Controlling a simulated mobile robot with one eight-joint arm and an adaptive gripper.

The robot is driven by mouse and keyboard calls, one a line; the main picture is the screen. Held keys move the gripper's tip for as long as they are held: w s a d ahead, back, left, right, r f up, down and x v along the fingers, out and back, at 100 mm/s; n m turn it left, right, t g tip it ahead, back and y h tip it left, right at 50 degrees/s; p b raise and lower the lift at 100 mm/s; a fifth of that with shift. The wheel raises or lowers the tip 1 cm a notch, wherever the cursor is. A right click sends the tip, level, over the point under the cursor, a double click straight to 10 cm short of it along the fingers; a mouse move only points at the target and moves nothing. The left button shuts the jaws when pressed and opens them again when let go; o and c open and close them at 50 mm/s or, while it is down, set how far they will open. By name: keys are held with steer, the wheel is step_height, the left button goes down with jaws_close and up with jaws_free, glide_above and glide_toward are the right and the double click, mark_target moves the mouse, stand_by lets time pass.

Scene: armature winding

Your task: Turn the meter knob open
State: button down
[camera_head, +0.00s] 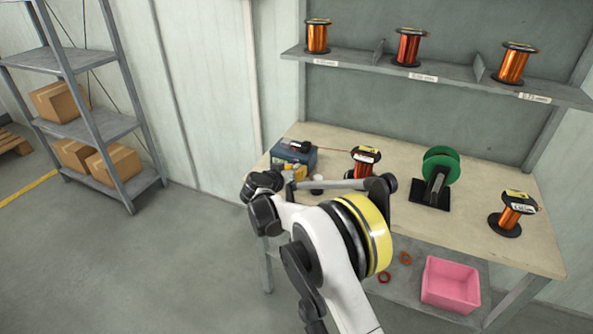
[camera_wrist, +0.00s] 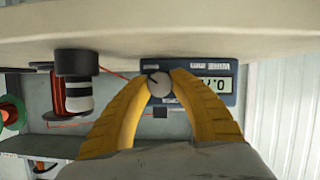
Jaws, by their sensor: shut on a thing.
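The meter (camera_wrist: 205,70) is a dark blue box at the upper middle of the wrist view, which looks upside down. It has a lit display (camera_wrist: 214,85) whose reading I cannot tell surely. Its round grey knob (camera_wrist: 159,84) has a pointer mark and sits between the yellow fingers of my gripper (camera_wrist: 160,88), which is shut on it. In the head view the meter (camera_head: 300,152) stands at the left end of the workbench, and my arm and gripper (camera_head: 292,173) partly cover its front.
The workbench (camera_head: 466,225) holds a copper wire spool (camera_head: 366,161) right of the meter, a green reel on a black stand (camera_head: 437,175) and another spool (camera_head: 511,213). A pink bin (camera_head: 450,283) is on the lower shelf. Three spools stand on the wall shelf (camera_head: 445,75).

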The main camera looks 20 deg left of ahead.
steer(key=n+h+b, duration=0.1)
steer(key=n+h, duration=0.2)
steer(key=n, duration=0.1)
steer(key=shift+f, duration=0.1)
stand_by(0.3)
stand_by(0.4)
steer(key=c, duration=1.1)
jaws_free()
